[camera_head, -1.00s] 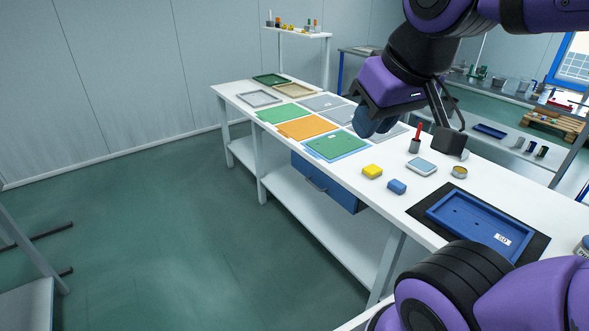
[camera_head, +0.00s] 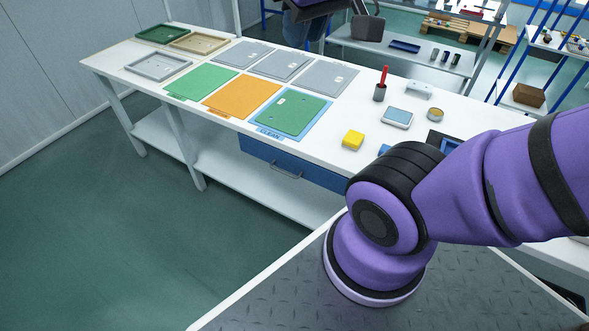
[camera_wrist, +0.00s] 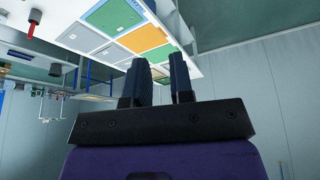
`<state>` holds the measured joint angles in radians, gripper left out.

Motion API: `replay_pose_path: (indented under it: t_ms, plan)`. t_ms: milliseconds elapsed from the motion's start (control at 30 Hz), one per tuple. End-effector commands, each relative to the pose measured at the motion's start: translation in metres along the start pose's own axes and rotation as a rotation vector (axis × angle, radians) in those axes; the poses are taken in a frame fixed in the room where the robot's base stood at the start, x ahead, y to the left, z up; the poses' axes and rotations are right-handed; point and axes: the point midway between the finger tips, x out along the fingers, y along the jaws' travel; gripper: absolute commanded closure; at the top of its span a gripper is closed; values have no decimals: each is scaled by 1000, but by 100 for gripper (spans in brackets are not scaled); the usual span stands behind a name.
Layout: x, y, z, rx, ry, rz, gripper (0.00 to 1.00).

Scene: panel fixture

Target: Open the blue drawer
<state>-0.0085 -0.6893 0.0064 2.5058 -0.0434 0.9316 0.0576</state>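The blue drawer (camera_head: 315,173) sits under the front edge of the white worktable in the head view, with its front close beneath the tabletop, and looks shut. A grey bar handle (camera_head: 285,173) is on its front. My arm hides the drawer's right end. My gripper (camera_head: 303,32) is at the top edge of the head view, beyond the table's back side, partly cut off and well away from the handle. In the wrist view my gripper (camera_wrist: 161,78) shows two dark fingers with a gap between them and nothing held.
The green floor (camera_head: 110,230) before the drawer is clear.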

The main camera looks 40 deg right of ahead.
Motion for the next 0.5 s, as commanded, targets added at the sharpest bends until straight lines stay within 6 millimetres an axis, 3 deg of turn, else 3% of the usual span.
replay_pose_path:
  t_ms: [500]
  plan:
    - [90, 16, -79, 56, -372, 293, 78]
